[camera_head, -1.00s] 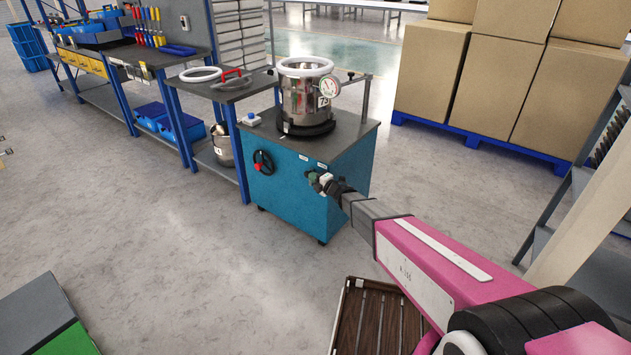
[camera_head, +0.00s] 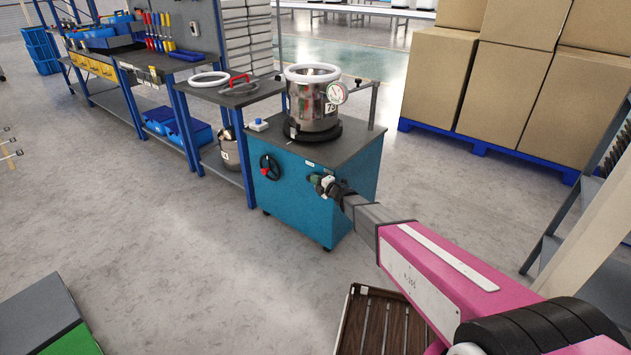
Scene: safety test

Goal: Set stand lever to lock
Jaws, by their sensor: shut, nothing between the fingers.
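The stand is a teal cabinet (camera_head: 298,212) with a dark grey top (camera_head: 270,139). A steel pot (camera_head: 312,105) marked 73, with a white ring on its rim and a dial gauge (camera_head: 337,92), stands upright on it. A black handwheel with a red knob (camera_head: 269,167) is on the stand's front at left. My gripper (camera_head: 323,184) is shut at the front's upper right, below a small white label (camera_head: 311,164). A small greenish part shows at its tip; I cannot tell whether this is the lever or whether they touch. No lever position can be read.
A side table (camera_head: 232,96) with a white ring and a red-handled lid stands left of the stand. Boxes on a blue pallet (camera_head: 480,147) are behind at right. A wooden crate (camera_head: 348,325) lies below my arm. A green-and-grey box (camera_head: 45,315) is at lower left. Open floor lies left.

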